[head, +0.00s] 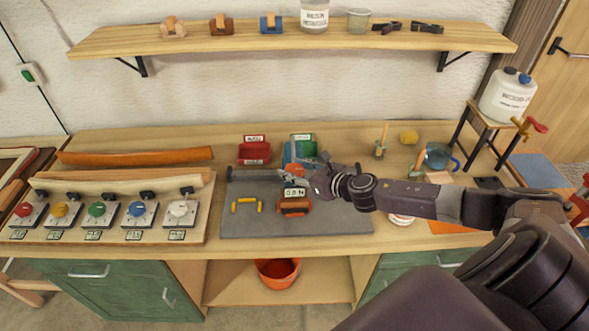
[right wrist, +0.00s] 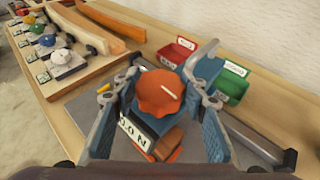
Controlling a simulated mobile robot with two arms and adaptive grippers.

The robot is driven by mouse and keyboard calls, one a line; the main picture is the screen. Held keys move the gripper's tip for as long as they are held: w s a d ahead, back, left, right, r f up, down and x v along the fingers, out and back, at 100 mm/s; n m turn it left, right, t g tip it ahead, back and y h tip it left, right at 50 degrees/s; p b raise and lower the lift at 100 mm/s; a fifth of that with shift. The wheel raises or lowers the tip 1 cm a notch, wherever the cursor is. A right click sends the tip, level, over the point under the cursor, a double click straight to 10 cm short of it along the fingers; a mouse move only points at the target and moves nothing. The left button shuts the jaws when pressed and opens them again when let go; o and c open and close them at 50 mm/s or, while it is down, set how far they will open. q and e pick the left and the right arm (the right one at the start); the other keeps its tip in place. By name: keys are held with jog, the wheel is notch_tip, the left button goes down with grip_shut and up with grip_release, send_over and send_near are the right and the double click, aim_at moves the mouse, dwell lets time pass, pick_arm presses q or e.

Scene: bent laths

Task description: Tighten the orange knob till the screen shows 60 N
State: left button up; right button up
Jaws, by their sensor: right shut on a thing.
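The orange knob (right wrist: 158,94) is lobed, with a white mark on its top, and sits on a blue clamp (right wrist: 207,68) in the right wrist view. My right gripper (right wrist: 160,105) is shut on the knob, one finger on each side. My left gripper is not in view.
A grey mat (head: 255,222) lies under the clamp, with yellow pieces (head: 246,206) on it. A red bin (head: 254,153) and a green bin (head: 303,138) stand behind. A board with several coloured knobs (head: 110,236) is at the left. A shelf (head: 200,39) hangs above.

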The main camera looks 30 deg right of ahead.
jog(key=m+h, duration=0.2)
jog(key=shift+a+r+h, duration=0.1)
jog(key=shift+a+h, duration=0.05)
jog(key=shift+h, duration=0.15)
jog(key=m+h, duration=0.3)
jog(key=m+g+h, duration=0.3)
jog(key=m+h, duration=0.2)
jog(key=shift+w+h, duration=0.1)
jog(key=shift+h, duration=0.3)
jog(key=m+g+h, duration=0.3)
jog(key=m+g, duration=0.1)
jog(key=m, duration=0.1)
jog(key=m+g+h+b, duration=0.1)
jog(key=g, duration=0.1)
jog(key=shift+m+g, duration=0.3)
jog(key=shift+m, duration=0.1)
jog(key=m+g+b, duration=0.2)
jog(key=b, duration=0.1)
jog(key=m+g+b, duration=0.2)
jog(key=g+b, duration=0.1)
jog(key=b, duration=0.1)
jog(key=shift+d+f+m, duration=0.2)
jog(key=shift+m, duration=0.2)
jog(key=m+g+b, duration=0.2)
jog(key=g+b, duration=0.1)
jog(key=b, duration=1)
jog(key=shift+m, duration=0.3)
jog(key=shift+r+g+b, duration=0.25)
jog(key=shift+g+b, duration=0.15)
jog(key=shift+b, duration=0.65)
